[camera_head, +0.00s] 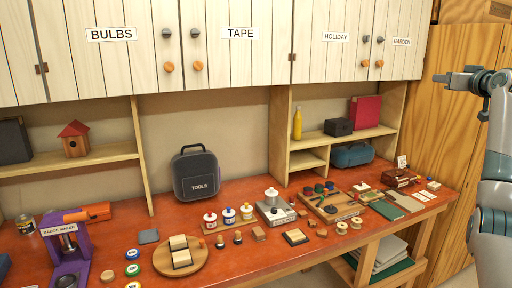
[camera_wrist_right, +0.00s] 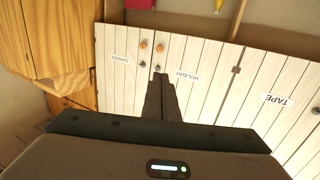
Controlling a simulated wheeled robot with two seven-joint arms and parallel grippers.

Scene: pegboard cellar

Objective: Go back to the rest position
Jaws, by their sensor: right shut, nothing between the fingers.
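My right gripper (camera_head: 440,77) is at the right of the head view, raised in front of the wood-panelled wall and above the workbench. Its arm comes in from the right edge. In the right wrist view its two dark fingers (camera_wrist_right: 161,100) are together with nothing between them. They point toward the white cabinet doors labelled HOLIDAY and GARDEN, which appear upside down there. The gripper is apart from everything on the bench. My left gripper does not show in either view.
The red-brown workbench (camera_head: 325,258) holds a badge maker (camera_head: 70,250), a TOOLS case (camera_head: 195,174), a round wooden board (camera_head: 200,262), paint bottles and several small items. White cabinets (camera_head: 240,75) hang above. Open air surrounds the right gripper over the bench's right end.

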